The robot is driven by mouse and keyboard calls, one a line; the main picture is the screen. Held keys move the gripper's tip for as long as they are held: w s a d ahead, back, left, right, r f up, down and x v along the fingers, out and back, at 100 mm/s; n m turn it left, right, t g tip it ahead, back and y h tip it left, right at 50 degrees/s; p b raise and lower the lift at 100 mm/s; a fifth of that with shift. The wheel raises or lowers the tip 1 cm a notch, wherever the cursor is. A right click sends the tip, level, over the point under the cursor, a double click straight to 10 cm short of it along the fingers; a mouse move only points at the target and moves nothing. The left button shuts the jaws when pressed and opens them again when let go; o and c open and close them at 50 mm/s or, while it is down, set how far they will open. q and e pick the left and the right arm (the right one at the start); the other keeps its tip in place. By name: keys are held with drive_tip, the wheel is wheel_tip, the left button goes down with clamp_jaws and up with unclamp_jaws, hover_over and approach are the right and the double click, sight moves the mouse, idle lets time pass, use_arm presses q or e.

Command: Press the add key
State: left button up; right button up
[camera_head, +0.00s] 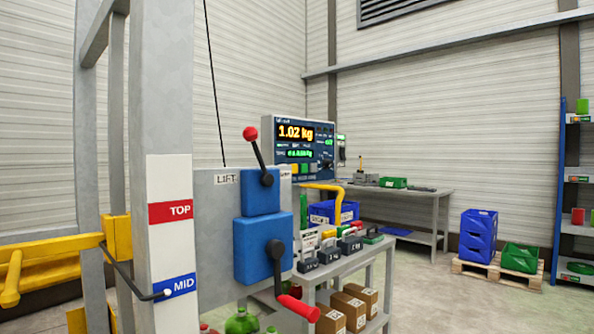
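A blue-grey control panel (268,138) stands behind the lift column, near the middle of the view. Its upper display (296,132) reads 1.02 kg in yellow. A smaller green display (300,154) sits below it. Small coloured keys show along the panel's lower part, but their labels are too small to read, so I cannot tell which is the add key. The panel's lower edge is partly hidden by the lift's plate and lever. Neither of my grippers is in view.
A grey lift column (165,85) with TOP and MID labels stands close at left. Two blue lever boxes (262,250) have red-tipped handles. A cart (345,268) holds weights and boxes. A workbench (432,205) is behind. Floor at right is open before a pallet (500,274) with crates.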

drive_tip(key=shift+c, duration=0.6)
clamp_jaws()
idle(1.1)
